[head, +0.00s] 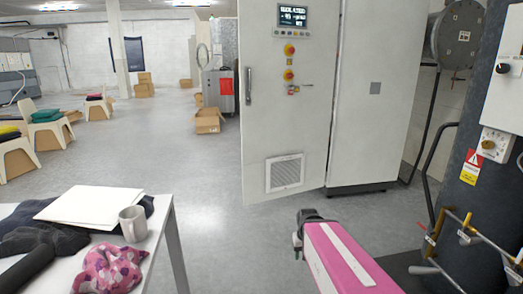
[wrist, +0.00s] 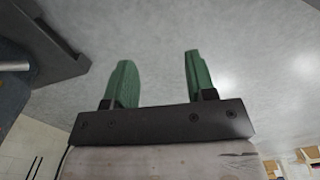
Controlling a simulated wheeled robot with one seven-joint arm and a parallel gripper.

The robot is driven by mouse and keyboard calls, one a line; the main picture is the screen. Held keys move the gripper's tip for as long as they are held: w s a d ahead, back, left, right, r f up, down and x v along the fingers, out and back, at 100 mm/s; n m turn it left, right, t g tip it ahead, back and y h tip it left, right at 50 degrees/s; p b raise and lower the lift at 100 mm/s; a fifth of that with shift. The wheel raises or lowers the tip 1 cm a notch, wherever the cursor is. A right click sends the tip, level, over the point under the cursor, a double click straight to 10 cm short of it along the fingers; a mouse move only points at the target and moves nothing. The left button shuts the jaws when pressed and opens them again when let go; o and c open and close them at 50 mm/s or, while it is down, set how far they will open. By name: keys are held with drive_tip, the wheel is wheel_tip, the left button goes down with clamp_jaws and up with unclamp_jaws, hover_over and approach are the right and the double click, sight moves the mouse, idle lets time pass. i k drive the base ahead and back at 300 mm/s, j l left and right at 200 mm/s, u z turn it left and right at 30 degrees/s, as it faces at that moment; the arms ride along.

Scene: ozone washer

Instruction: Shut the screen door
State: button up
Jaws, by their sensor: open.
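The screen door (head: 286,120) is the pale grey cabinet door with a small lit display, colored buttons, a vent grille and a long handle (head: 248,85) near its left edge. It stands open, its left edge swung out toward me, beside the cabinet's flat right-hand panel (head: 372,95). My gripper (wrist: 158,60) shows in the wrist view with two green fingers apart and only grey floor between them.
A white table (head: 160,235) with a mug (head: 133,223), folded cloths and a pink patterned cloth stands at lower left. A dark machine with pipes and valves (head: 480,190) stands close on the right. Bare floor (head: 215,225) lies between table and door. Chairs and boxes are farther back.

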sight(273, 123)
drive_tip(key=i+j+z, duration=0.25)
drive_tip(key=i+j, duration=0.4)
drive_tip(key=i, duration=0.15)
